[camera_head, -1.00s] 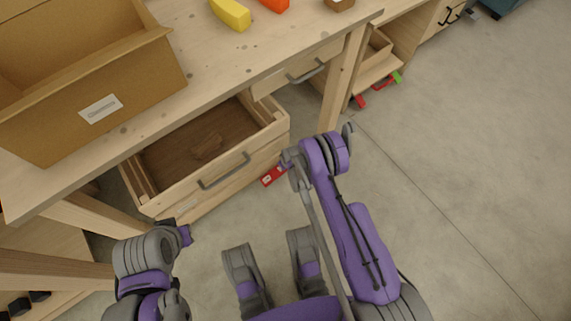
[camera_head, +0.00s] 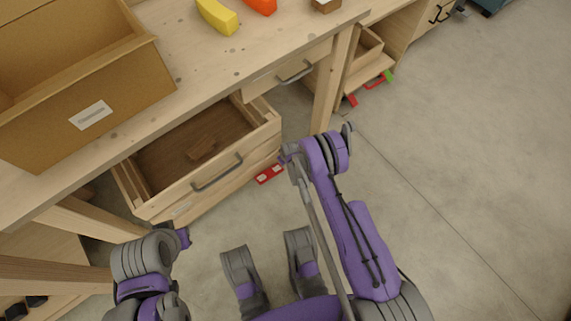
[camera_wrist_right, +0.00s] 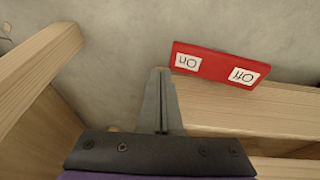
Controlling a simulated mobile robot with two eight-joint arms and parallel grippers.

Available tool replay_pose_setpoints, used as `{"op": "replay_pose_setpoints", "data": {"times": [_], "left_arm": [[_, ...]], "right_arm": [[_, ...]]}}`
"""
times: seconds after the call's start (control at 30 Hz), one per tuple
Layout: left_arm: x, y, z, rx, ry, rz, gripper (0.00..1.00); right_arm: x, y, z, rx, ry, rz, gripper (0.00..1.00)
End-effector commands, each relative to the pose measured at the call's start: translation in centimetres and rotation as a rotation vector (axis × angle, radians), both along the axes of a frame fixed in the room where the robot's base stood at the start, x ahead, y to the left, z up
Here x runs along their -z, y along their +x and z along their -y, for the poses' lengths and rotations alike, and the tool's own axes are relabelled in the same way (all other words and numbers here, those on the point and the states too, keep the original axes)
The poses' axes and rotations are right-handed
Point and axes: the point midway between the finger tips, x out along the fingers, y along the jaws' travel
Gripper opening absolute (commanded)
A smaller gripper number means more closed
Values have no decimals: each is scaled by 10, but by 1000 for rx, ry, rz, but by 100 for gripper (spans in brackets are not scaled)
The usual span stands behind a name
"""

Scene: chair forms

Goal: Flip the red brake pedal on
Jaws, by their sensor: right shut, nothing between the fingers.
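The red brake pedal (camera_head: 269,173) is on the floor by the open drawer, left of my right gripper (camera_head: 288,154) in the head view. In the right wrist view it is a flat red plate (camera_wrist_right: 214,66) with white "On" and "Off" labels, upside down there, "On" on the left. My right gripper (camera_wrist_right: 160,74) is shut and empty. Its tips appear just left of the "On" end; I cannot tell whether they touch it. My left wrist is at lower left in the head view, but its fingers are not clear. The pedal's tilt is hard to judge.
An open wooden drawer (camera_head: 217,172) juts from the workbench (camera_head: 190,100). A cardboard box (camera_head: 130,92) and yellow (camera_head: 217,17) and orange (camera_head: 262,5) pieces stand on top. A red and green object (camera_head: 375,84) lies farther right. The right-hand floor is clear.

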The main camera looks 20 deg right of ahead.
Motion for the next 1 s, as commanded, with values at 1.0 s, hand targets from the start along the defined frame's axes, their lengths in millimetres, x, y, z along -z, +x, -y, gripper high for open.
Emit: {"op": "replay_pose_setpoints", "data": {"times": [1.0], "left_arm": [[-24, -4, 0, 0, 0, 3, 0]], "right_arm": [[-91, -15, 41, 0, 0, 0, 0]]}}
